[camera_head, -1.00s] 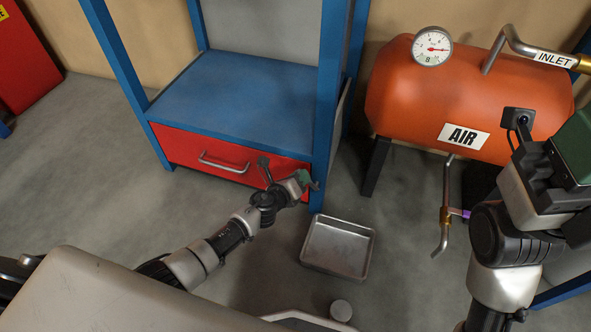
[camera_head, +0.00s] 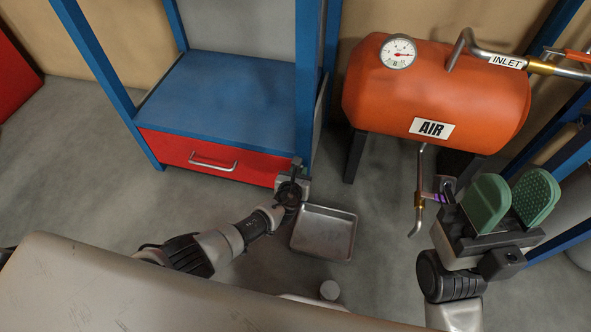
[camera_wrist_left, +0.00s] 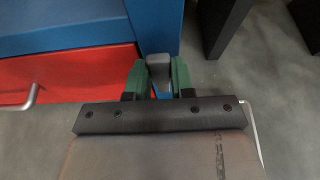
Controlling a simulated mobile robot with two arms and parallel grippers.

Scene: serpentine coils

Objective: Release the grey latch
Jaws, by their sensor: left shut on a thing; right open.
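The grey latch (camera_wrist_left: 158,68) is at the foot of the blue post beside the red drawer (camera_head: 208,157). In the left wrist view it stands between the two green fingers of my left gripper (camera_wrist_left: 160,78), which is shut on it. In the head view my left gripper (camera_head: 303,186) is at the drawer's right end, and the wrist hides most of the latch. My right gripper (camera_head: 511,203) is open and empty, its green pads up, to the right of the valve pipe.
An orange air tank (camera_head: 436,92) with a gauge (camera_head: 398,51) stands at the right. Its drain pipe (camera_head: 419,190) hangs near my right gripper. The blue shelf (camera_head: 225,100) is bare.

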